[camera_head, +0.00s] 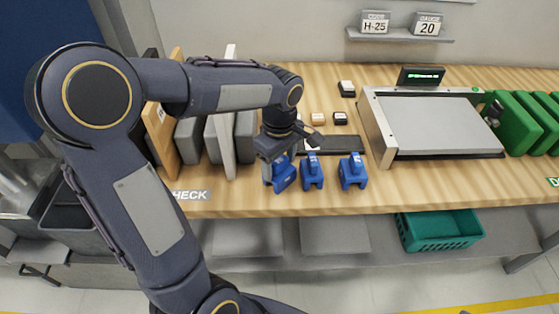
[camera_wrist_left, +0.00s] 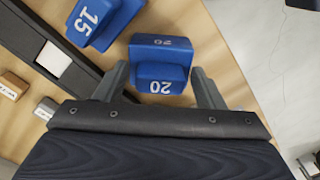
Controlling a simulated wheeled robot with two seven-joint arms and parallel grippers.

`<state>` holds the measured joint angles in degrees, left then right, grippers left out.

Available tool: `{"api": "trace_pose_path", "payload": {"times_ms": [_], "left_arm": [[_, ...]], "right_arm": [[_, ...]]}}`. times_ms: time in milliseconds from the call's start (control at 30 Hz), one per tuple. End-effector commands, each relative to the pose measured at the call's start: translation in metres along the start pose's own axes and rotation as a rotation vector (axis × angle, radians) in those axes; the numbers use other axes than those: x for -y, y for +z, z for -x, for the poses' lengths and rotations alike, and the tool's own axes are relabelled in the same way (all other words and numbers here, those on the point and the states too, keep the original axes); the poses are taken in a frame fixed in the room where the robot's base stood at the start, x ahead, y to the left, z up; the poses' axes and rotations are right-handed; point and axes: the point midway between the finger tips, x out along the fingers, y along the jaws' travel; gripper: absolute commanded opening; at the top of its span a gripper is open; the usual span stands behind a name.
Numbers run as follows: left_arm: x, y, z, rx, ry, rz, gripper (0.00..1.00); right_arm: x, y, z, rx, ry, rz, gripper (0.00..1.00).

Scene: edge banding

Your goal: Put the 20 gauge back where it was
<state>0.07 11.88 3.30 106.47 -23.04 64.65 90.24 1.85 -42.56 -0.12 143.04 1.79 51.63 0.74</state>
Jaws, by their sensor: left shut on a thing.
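The blue 20 gauge (camera_wrist_left: 160,62) sits between the two fingers of my left gripper (camera_wrist_left: 163,88) in the left wrist view, its number facing the camera. My left gripper is shut on it. In the head view the 20 gauge (camera_head: 285,175) is partly hidden by my left gripper (camera_head: 272,168), at the left end of a row of blue gauges near the table's front edge. I cannot tell whether it touches the table. The blue 15 gauge (camera_wrist_left: 98,20) stands beside it, apart. My right gripper is not in view.
Another blue gauge (camera_head: 352,171) stands farther right. Behind are a dark rail (camera_head: 470,145), small blocks (camera_head: 340,117) and a grey-topped machine (camera_head: 430,122). Upright boards (camera_head: 217,135) stand left. A shelf sign (camera_head: 427,25) reads gauge 20. The table front right is clear.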

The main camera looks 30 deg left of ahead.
Motion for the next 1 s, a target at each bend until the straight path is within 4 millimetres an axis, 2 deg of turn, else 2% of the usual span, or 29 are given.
{"api": "trace_pose_path", "payload": {"times_ms": [233,267,400,667,767,867,1000], "left_arm": [[0.000,0.000,-0.005,0.000,0.000,-0.001,0.33],[0.000,0.000,-0.003,0.000,0.000,-0.001,0.67],[0.000,0.000,-0.003,0.000,0.000,-0.001,0.85],[0.000,0.000,-0.002,0.000,0.000,-0.001,0.85],[0.000,0.000,0.004,0.000,0.000,0.000,0.85],[-0.001,0.000,0.015,0.000,0.003,-0.001,0.85],[-0.001,0.000,0.045,-0.001,0.005,-0.001,0.85]], "right_arm": [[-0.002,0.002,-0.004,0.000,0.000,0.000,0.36],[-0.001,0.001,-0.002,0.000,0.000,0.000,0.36],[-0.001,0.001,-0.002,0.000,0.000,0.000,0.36],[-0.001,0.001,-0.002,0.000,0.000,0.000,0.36],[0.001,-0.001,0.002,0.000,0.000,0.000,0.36],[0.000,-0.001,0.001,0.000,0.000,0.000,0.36],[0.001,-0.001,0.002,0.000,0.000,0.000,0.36]]}}
